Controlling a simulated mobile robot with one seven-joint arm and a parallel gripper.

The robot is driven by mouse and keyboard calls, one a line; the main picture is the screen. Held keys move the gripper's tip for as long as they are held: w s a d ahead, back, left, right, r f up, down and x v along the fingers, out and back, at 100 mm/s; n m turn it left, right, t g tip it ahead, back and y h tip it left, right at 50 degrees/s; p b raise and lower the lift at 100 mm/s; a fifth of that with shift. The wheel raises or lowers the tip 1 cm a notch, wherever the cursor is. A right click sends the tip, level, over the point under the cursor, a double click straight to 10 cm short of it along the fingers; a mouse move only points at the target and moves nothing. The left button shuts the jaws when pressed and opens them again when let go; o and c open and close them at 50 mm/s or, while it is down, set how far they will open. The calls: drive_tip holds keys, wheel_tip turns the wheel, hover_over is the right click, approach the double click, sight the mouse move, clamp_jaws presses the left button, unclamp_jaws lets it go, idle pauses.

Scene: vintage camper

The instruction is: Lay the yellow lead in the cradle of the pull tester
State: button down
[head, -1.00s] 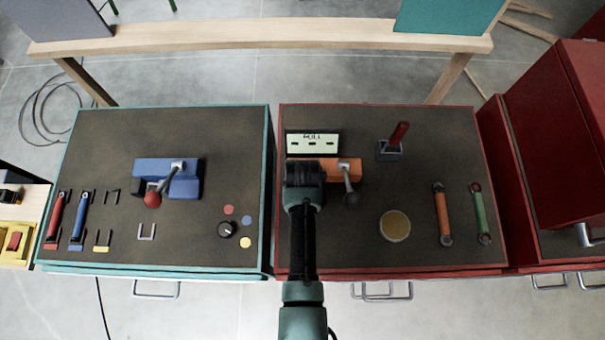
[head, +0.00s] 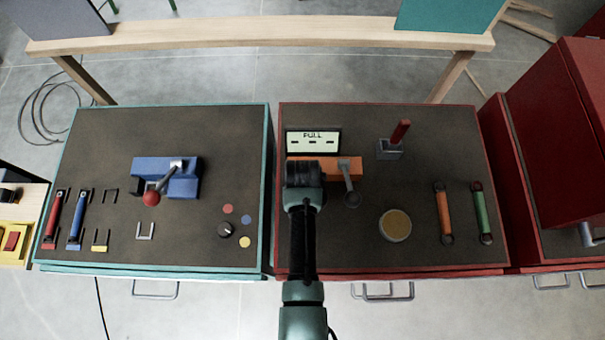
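The pull tester is an orange block (head: 341,163) with a grey lever ending in a dark knob, on the right cabinet top. My gripper (head: 303,172) is over the left end of the orange block, seen from above and behind. It hides that end, and its fingers do not show. I see no yellow lead; it may be hidden beneath my gripper. A yellow-marked bracket (head: 100,247) on the left cabinet has no lead in it. I cannot make out the tester's cradle.
Red (head: 53,218) and blue (head: 77,218) leads lie in brackets at left. A red-handled lever (head: 399,132), a round tan-topped dish (head: 395,225), and orange (head: 443,212) and green (head: 482,212) leads are at right.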

drive_tip(key=shift+f, duration=0.2)
drive_tip(key=c, duration=0.7)
unclamp_jaws()
drive_tip(key=shift+r, duration=0.15)
